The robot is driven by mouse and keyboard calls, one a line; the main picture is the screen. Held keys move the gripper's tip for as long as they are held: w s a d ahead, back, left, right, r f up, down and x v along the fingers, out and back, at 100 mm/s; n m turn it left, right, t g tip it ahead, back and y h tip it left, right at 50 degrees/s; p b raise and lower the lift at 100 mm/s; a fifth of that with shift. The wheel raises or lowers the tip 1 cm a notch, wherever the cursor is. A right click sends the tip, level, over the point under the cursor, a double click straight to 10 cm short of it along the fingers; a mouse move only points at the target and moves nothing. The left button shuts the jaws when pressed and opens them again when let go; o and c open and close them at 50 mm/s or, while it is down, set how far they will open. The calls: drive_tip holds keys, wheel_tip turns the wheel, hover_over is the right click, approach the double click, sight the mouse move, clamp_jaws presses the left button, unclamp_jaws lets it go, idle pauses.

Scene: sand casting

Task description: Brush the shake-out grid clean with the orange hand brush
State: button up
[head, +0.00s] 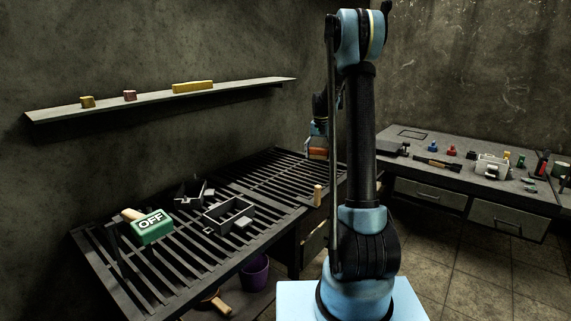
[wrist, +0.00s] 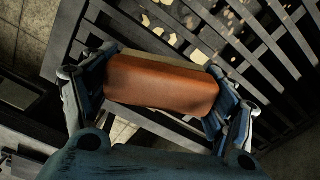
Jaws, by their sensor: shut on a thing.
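The orange hand brush (wrist: 160,85) is held crosswise between the fingers of my gripper (wrist: 158,92) in the wrist view. In the head view the brush (head: 317,153) shows small below my gripper (head: 318,128), over the far right end of the grid, partly behind my arm. The shake-out grid (head: 276,178) is a dark slatted table along the left wall. Pale sand-coloured flakes (wrist: 196,57) lie on the grid bars (wrist: 250,62) beyond the brush. I cannot tell whether the bristles touch the bars.
On the grid stand a green block marked OFF (head: 152,228) and open grey frames (head: 229,214). A purple bucket (head: 254,273) is beneath. A wall shelf (head: 150,98) runs above. A workbench (head: 440,184) with several small items stands at right. The grid's far part looks clear of large objects.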

drive_tip(key=shift+a, duration=0.5)
